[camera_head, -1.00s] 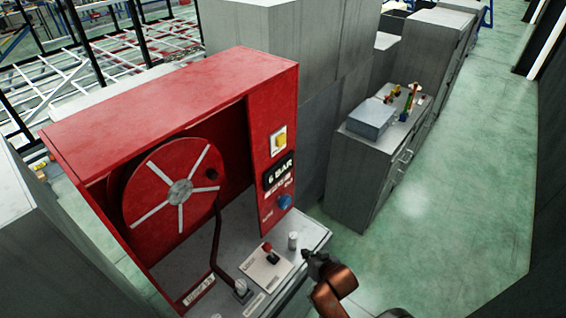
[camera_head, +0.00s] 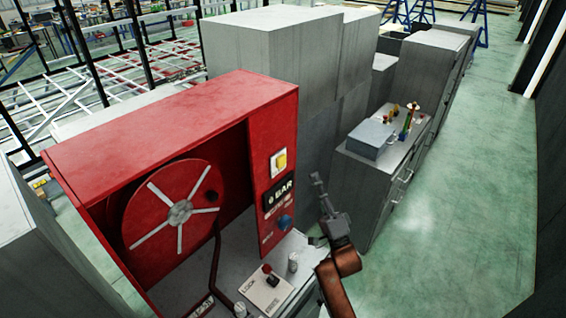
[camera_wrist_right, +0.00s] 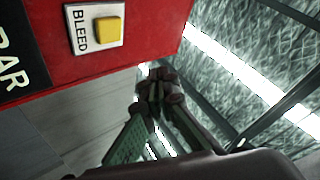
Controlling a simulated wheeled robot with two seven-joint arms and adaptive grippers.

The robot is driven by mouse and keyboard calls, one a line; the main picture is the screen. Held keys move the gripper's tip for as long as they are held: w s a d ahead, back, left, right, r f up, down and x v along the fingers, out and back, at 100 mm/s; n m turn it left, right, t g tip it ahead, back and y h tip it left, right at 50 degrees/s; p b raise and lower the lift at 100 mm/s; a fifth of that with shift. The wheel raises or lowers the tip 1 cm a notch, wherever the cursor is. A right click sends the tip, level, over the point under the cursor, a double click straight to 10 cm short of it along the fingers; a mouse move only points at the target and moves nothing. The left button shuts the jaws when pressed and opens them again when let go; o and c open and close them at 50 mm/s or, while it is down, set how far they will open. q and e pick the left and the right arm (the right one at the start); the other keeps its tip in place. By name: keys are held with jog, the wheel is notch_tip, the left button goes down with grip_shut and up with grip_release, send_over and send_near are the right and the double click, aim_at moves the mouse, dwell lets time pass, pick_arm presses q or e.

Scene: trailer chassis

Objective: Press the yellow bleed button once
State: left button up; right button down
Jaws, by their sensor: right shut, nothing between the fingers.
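The yellow bleed button (camera_head: 280,162) sits on a pale plate on the front panel of the red cabinet (camera_head: 180,120). In the right wrist view the button (camera_wrist_right: 108,31) shows at the upper left, beside the label "BLEED". My right gripper (camera_head: 316,178) is shut and empty. It points upward to the right of the panel, a little lower than the button in the picture and apart from it. In the right wrist view its fingertips (camera_wrist_right: 158,76) are together, below and to the right of the button. My left gripper is not in view.
Below the button are a "BAR" display (camera_head: 279,193) and a blue knob (camera_head: 284,222). A hose reel (camera_head: 179,211) fills the cabinet. A red-knobbed lever (camera_head: 268,271) stands on the bench. Grey cabinets (camera_head: 275,55) stand behind; green floor at right is open.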

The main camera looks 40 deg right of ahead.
jog(key=b, duration=0.2)
send_near(284, 157)
notch_tip(284, 157, up, 4)
jog(key=w+d, duration=0.2)
jog(key=shift+w+a, duration=0.35)
jog(key=shift+w, duration=0.3)
jog(key=shift+w+p, duration=0.1)
jog(key=shift+p, duration=0.2)
dwell(0.8)
jog(key=shift+w+a, duration=0.15)
jog(key=shift+w, duration=0.2)
jog(key=shift+w+a, duration=0.15)
jog(key=shift+w, duration=0.3)
dwell(0.8)
jog(key=shift+s, duration=0.1)
jog(key=shift+s+d+p, duration=0.25)
jog(key=shift+s+p, duration=0.2)
jog(key=shift+s, duration=0.35)
